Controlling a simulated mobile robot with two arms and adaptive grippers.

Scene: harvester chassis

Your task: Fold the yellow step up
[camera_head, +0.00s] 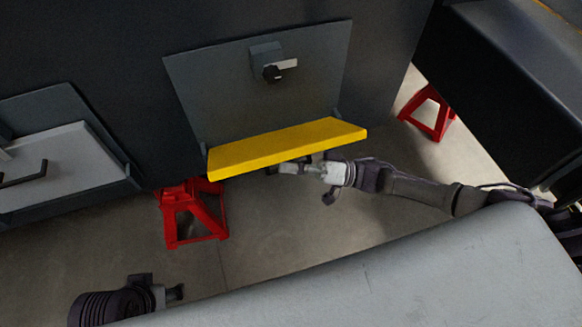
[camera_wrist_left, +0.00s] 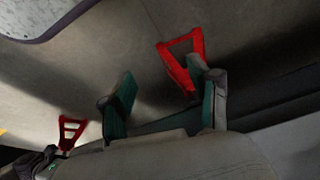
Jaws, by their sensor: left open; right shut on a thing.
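The yellow step (camera_head: 285,146) sticks out from the foot of a grey panel on the dark chassis, lying about level with a slight tilt in the head view. My right gripper (camera_head: 290,167) is at the step's front lower edge, right of its middle. It is shut at that edge; the step hides part of its fingers. My left gripper (camera_head: 176,292) is low at the left in the head view, well away from the step. In the left wrist view its two fingers (camera_wrist_left: 163,105) stand apart with nothing between them.
The grey panel (camera_head: 225,95) above the step carries a dark knob with a light handle (camera_head: 275,66). Red stands (camera_head: 192,212) (camera_head: 430,113) are on the floor under the chassis. A grey drawer-like box (camera_head: 60,165) juts out at left. A large grey surface (camera_head: 400,275) fills the foreground.

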